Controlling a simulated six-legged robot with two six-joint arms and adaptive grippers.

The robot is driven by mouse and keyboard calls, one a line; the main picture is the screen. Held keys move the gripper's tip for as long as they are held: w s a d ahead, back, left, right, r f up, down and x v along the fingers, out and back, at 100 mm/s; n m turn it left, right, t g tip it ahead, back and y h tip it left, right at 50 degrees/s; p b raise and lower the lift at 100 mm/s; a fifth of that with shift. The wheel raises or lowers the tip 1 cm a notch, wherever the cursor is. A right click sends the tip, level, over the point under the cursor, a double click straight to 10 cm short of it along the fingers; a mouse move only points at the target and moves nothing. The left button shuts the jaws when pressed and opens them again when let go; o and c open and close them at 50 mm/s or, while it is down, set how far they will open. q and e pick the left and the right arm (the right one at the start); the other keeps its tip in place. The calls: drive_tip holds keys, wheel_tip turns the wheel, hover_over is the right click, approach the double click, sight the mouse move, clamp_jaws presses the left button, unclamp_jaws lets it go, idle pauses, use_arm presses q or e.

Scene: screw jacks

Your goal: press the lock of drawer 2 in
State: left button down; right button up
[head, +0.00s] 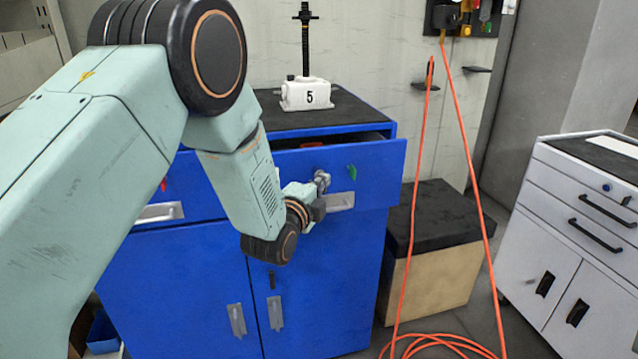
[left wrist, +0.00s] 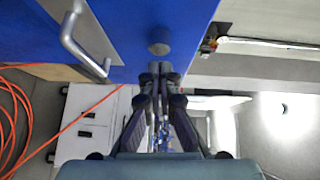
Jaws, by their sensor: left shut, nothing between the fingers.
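The blue cabinet (head: 330,260) has two upper drawers. The right drawer front (head: 375,180), with a green tag (head: 352,171), stands a little out from the cabinet, with a dark gap above it. No drawer number is readable. In the left wrist view a round grey lock (left wrist: 159,48) sticks out of the blue drawer front. My left gripper (head: 322,181) is shut and empty at this front, left of the green tag; its fingertips (left wrist: 155,69) are close to the lock. I cannot tell whether they touch it. My right gripper is not in view.
A silver handle (left wrist: 84,45) is beside the lock. A white screw jack (head: 307,95) marked 5 stands on the cabinet top. An orange cable (head: 466,130) hangs to the floor at the right. A box (head: 435,275) and a white drawer cart (head: 575,235) stand beyond.

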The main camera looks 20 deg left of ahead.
sight(319, 173)
use_arm(q)
drive_tip(key=shift+w+a, duration=0.35)
drive_tip(key=shift+w, duration=0.05)
drive_tip(key=shift+w+a, duration=0.6)
drive_tip(key=shift+w, duration=0.2)
drive_tip(key=shift+d, duration=0.1)
